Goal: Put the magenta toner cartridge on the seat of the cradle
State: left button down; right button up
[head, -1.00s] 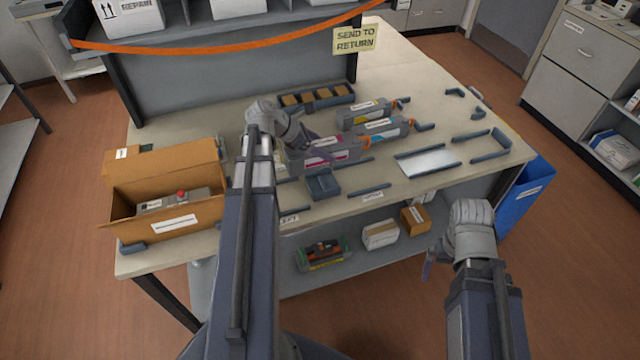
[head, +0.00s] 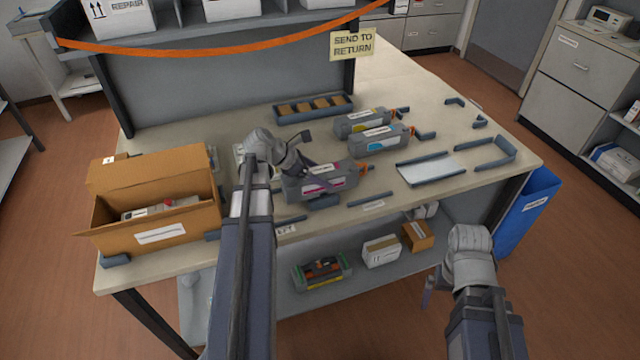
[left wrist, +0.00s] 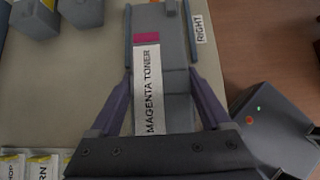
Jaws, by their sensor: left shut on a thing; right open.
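The magenta toner cartridge (head: 335,179) is a grey box with a magenta-marked label and an orange end piece. My left gripper (left wrist: 162,88) is shut on its sides; the cartridge also shows in the left wrist view (left wrist: 158,60). It is over the cradle area, between dark blue rails, one beside a RIGHT label (left wrist: 199,28). The cartridge hides most of a small dark blue block (head: 325,203), apparently the cradle's seat. I cannot tell whether they touch. My right gripper (head: 427,290) is open and empty, off the table's front edge.
Yellow (head: 363,122) and cyan (head: 380,139) cartridges stand behind right. A pale plate with rails (head: 430,168) lies to the right. An open cardboard box (head: 160,235) stands left, and a compartment tray (head: 313,107) behind. A shelf runs below the tabletop.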

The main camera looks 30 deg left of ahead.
pick_arm(q)
jog(key=shift+f+b, duration=0.3)
jog(key=shift+f, duration=0.45)
pick_arm(e)
jog(key=shift+f, duration=0.8)
pick_arm(q)
jog(key=shift+f, duration=0.2)
grip_release()
jog(key=shift+r, duration=0.2)
jog(key=p+v, duration=0.8)
jog(key=v, duration=0.3)
jog(key=shift+w+d+r, duration=0.1)
jog(key=shift+d, duration=0.05)
jog(key=shift+s+a+r+p, duration=0.3)
jog(key=shift+s, duration=0.1)
pick_arm(e)
notch_tip(320, 180, up, 9)
jog(key=shift+f, duration=0.2)
